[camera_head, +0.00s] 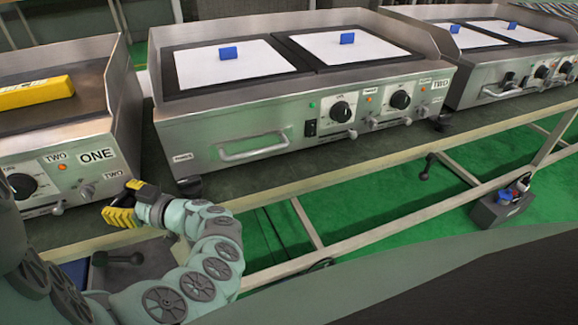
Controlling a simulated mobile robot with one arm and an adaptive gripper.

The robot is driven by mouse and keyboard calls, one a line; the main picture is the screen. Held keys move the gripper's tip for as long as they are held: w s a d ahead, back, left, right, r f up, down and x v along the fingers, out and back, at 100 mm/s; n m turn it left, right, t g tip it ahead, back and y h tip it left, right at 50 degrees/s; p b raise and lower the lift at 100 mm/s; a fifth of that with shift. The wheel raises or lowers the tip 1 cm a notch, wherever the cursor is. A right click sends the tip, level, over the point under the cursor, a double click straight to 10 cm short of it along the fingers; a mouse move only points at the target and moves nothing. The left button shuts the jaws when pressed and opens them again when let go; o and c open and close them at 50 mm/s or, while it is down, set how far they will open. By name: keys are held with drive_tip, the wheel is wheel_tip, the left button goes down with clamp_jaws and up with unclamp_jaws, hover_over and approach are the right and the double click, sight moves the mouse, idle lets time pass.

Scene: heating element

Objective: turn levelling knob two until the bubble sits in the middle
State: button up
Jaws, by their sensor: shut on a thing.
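My gripper (116,214), with yellow fingers, is at the lower right front corner of the griddle marked ONE (96,156). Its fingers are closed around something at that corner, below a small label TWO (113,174). Levelling knob two is hidden by the fingers, and its place there fits the grip. A yellow spirit level (36,92) lies on the griddle's dark plate at the left edge of the view. Its bubble is too small to make out.
Griddle TWO (300,110) stands to the right on the same bench, with white sheets and blue blocks on top. A third griddle (515,65) is at the far right. A grey toolbox (497,212) stands on the green floor. The dark bench top between griddles is bare.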

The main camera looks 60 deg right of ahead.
drive_tip(key=shift+f+n+g+y+b, duration=0.1)
drive_tip(key=shift+n+g+y+b, duration=0.3)
drive_tip(key=shift+n+y, duration=0.3)
drive_tip(key=o, duration=1.2)
drive_tip(key=shift+a, duration=0.1)
drive_tip(key=shift+s, duration=0.1)
drive_tip(key=shift+m+t+h+p, duration=0.3)
drive_tip(key=shift+m+h+p, duration=0.2)
drive_tip(key=shift+m+h, duration=0.1)
drive_tip(key=shift+d+m+h, duration=0.25)
drive_tip(key=shift+m+h, duration=0.05)
drive_tip(key=shift+h, duration=0.1)
drive_tip(key=shift+a+m+t+h, duration=0.1)
drive_tip(key=shift+m+t+h, duration=0.2)
drive_tip(key=shift+h, duration=0.2)
drive_tip(key=shift+h, duration=0.3)
